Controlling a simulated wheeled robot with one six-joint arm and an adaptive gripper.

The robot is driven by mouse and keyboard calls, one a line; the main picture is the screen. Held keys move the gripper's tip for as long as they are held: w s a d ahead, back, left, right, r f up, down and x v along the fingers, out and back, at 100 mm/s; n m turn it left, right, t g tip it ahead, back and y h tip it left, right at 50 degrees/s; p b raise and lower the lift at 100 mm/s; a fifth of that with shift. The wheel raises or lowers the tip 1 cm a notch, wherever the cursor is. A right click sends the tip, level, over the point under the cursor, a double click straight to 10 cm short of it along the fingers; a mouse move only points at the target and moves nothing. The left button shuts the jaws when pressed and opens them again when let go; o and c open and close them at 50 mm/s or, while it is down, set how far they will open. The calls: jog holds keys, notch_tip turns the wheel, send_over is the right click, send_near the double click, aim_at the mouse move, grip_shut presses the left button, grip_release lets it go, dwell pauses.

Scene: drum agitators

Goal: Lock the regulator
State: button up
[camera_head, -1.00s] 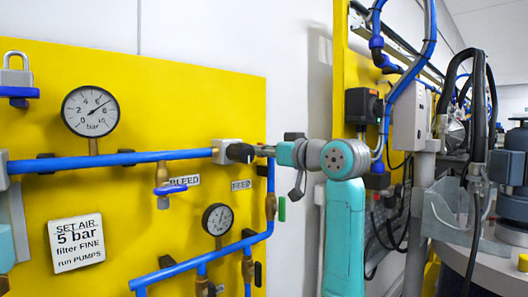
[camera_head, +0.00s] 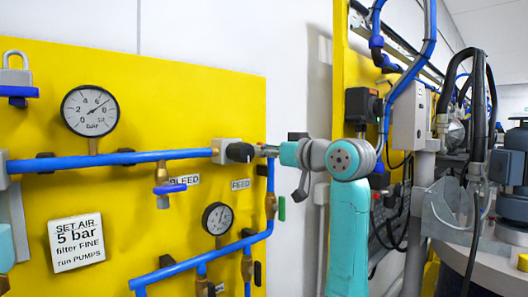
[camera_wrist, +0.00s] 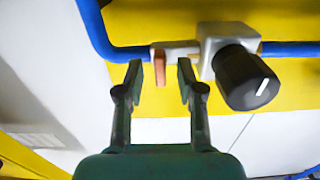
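The regulator (camera_head: 222,151) is a pale grey block on the blue pipe, with a round black knob (camera_head: 240,152). In the wrist view the regulator body (camera_wrist: 218,42) is at upper right, and its knob (camera_wrist: 246,78) shows a white mark. My gripper (camera_wrist: 159,72) is open and empty, with a clear gap between its fingers. A copper-coloured piece (camera_wrist: 159,66) on the pipe shows between the fingertips, left of the knob. Whether the fingers touch it, I cannot tell. In the head view my fingers are not clearly seen.
A padlock (camera_head: 16,70) stands on a blue holder at upper left of the yellow panel (camera_head: 170,105). A large gauge (camera_head: 90,110), a small gauge (camera_head: 217,218), a blue-handled bleed valve (camera_head: 170,187) and blue pipes stand out from the panel. Hoses and machinery crowd the right.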

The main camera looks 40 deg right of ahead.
jog(key=s, duration=1.1)
jog(key=shift+d, duration=0.15)
